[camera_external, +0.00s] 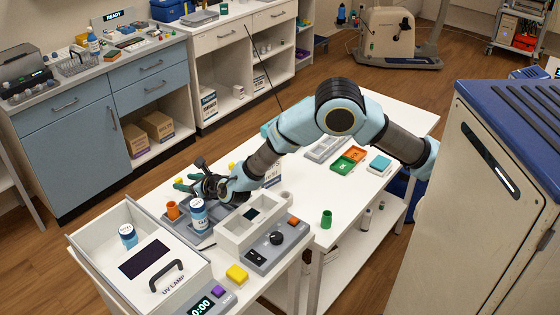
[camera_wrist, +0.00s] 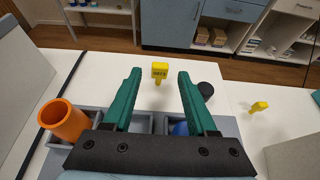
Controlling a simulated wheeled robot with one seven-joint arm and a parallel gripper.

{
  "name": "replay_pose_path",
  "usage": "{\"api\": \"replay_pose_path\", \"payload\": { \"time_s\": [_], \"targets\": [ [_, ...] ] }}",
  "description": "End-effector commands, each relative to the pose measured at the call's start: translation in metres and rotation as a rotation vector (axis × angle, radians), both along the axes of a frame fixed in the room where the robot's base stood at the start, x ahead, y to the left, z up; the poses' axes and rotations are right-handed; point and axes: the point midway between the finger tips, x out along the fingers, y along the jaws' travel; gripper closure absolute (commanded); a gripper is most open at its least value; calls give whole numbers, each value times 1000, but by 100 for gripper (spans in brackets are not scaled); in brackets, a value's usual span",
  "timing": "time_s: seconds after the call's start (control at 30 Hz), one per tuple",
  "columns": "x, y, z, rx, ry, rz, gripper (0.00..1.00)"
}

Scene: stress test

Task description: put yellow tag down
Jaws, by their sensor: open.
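A yellow tag (camera_wrist: 159,71) with dark lettering stands upright in the wrist view, in line with the gap between my fingertips. Its thin stem points down to the white tabletop. My gripper (camera_wrist: 158,80) has green fingers spread apart, with a clear gap on each side of the tag. In the external view my gripper (camera_external: 186,184) is over the far left end of the white table, with a small yellow piece (camera_external: 179,181) by its fingertips. A second yellow tag (camera_wrist: 259,106) stands to the right on the tabletop in the wrist view.
A grey divided tray (camera_wrist: 142,122) lies under my fingers. An orange cup (camera_wrist: 64,120) stands at its left and a round black piece (camera_wrist: 205,90) lies right of my fingers.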

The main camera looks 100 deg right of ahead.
Motion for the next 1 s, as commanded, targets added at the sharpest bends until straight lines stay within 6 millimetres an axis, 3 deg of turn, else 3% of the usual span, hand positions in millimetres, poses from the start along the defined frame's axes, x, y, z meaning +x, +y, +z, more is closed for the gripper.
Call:
{"api": "replay_pose_path", "payload": {
  "time_s": [0.2,0.4,0.9,1.0],
  "targets": [
    [-32,33,20,-5,-6,2,42],
    [-52,53,34,-7,-7,1,42],
    [-60,60,41,-7,-8,-1,42],
    [-67,65,52,24,-21,-22,42]
  ]
}}
